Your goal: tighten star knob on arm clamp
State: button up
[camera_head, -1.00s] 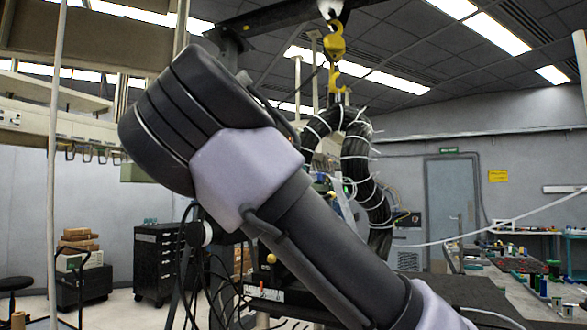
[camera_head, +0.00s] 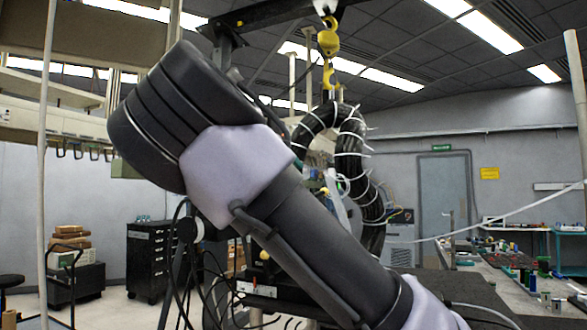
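My own arm crosses the middle of the head view, from the upper left down to the lower right, and blocks much of the scene. My gripper is not in the picture. No star knob can be made out. A large black coil (camera_head: 352,165) with white ties hangs from a yellow hoist hook (camera_head: 328,42) behind my arm. An arm clamp cannot be told apart; small parts beside the coil are partly hidden by my arm.
A black-topped bench (camera_head: 470,290) stands at the lower right, with several small spools (camera_head: 543,264) beyond it. A black drawer cabinet (camera_head: 150,260) and a cart with boxes (camera_head: 75,268) stand at the left. Thin cables hang below my arm. Pale floor shows at the lower left.

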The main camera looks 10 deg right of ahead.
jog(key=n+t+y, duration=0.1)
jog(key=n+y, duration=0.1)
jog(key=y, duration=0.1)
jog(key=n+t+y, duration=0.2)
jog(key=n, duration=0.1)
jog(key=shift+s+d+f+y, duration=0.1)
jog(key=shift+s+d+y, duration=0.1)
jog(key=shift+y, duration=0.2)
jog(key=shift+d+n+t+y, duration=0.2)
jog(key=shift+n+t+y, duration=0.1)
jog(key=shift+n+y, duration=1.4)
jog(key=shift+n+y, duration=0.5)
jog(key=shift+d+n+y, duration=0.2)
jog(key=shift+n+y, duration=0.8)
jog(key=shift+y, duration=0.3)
